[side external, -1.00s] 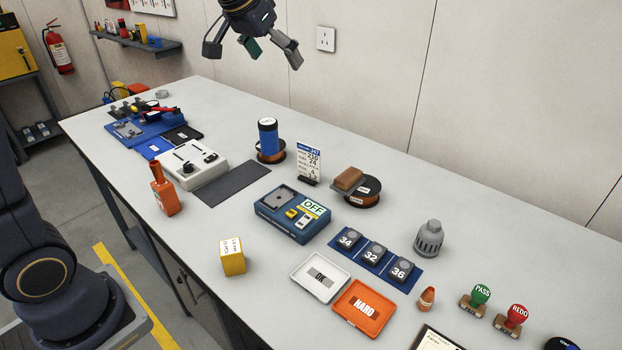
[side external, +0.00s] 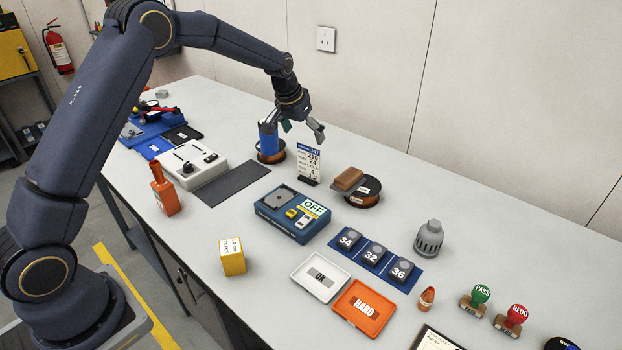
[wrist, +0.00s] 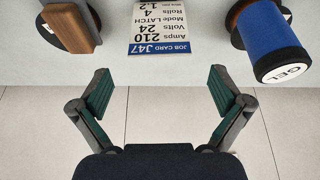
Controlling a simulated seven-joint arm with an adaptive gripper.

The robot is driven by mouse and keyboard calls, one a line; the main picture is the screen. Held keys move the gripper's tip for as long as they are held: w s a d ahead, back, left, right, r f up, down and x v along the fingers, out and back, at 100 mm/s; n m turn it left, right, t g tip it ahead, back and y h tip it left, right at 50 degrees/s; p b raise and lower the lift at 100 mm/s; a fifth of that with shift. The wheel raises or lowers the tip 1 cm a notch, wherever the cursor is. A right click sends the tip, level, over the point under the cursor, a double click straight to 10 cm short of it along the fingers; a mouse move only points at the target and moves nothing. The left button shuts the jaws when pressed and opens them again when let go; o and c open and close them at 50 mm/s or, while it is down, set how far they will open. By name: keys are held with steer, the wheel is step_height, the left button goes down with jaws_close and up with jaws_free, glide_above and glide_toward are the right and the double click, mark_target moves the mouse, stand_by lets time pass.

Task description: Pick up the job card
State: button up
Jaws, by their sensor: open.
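The job card (side external: 308,163) is a white card with a blue header, standing upright in a small dark holder on the bench. In the wrist view the job card (wrist: 160,28) shows upside down, reading "JOB CARD J47", ahead of the fingers and roughly centred between them. My gripper (side external: 298,128) is open and empty, above and slightly to the left of the card in the side view. Its two green-padded fingers (wrist: 162,92) are spread wide in the wrist view, apart from the card.
A blue cylinder (side external: 268,140) marked "GEL" in the wrist view (wrist: 268,40) stands close beside the card. A brown block (side external: 348,179) lies by a dark spool (side external: 364,193) on the card's other side. A blue box marked OFF (side external: 290,213) sits in front. The wall is behind.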

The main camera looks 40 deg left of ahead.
mark_target(309, 146)
steer(key=shift+x, duration=2.8)
steer(key=c, duration=1.4)
